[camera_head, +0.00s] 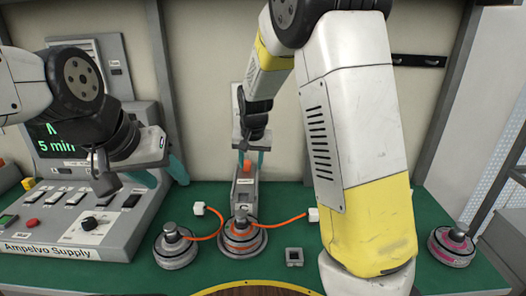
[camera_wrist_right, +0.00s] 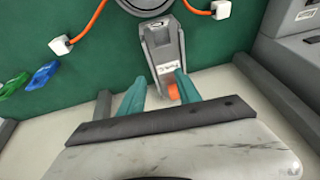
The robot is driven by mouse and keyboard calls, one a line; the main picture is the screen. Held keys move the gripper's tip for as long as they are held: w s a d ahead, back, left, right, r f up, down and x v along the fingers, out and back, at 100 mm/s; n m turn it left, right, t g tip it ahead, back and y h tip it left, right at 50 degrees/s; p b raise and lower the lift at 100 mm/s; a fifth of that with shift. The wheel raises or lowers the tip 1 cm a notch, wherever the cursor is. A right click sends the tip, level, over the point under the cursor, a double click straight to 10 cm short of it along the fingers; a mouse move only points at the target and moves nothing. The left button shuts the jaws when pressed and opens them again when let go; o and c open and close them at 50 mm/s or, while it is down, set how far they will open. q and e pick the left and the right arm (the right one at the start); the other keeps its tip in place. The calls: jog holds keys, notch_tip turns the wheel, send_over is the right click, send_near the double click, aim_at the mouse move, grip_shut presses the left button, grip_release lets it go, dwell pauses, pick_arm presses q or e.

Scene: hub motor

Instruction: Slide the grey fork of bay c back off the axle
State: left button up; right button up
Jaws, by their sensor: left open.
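The grey fork (camera_head: 245,190) lies on the green bench behind the middle hub motor (camera_head: 240,236), its front end reaching the motor. In the right wrist view the fork (camera_wrist_right: 162,50) has an orange part (camera_wrist_right: 173,91) at its near end. My right gripper (camera_head: 249,158) is at the fork's rear. In the right wrist view its teal fingers (camera_wrist_right: 160,77) are apart, on either side of the fork's rear end, with a gap visible on the left side. My left gripper (camera_head: 163,174) is open and empty, in front of the supply console. The axle's seat in the fork is too small to make out.
Other motors stand at the left (camera_head: 175,247) and far right (camera_head: 452,245). Orange cables with white plugs (camera_head: 199,208) lie beside the middle motor. The console (camera_head: 75,215) fills the left.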

jog(key=s+d+r+y, duration=0.1)
jog(key=s+d+r, duration=0.3)
jog(key=s+r, duration=0.2)
jog(key=shift+s+d+r+y, duration=0.25)
jog(key=shift+s+r+y, duration=0.1)
jog(key=shift+s, duration=0.3)
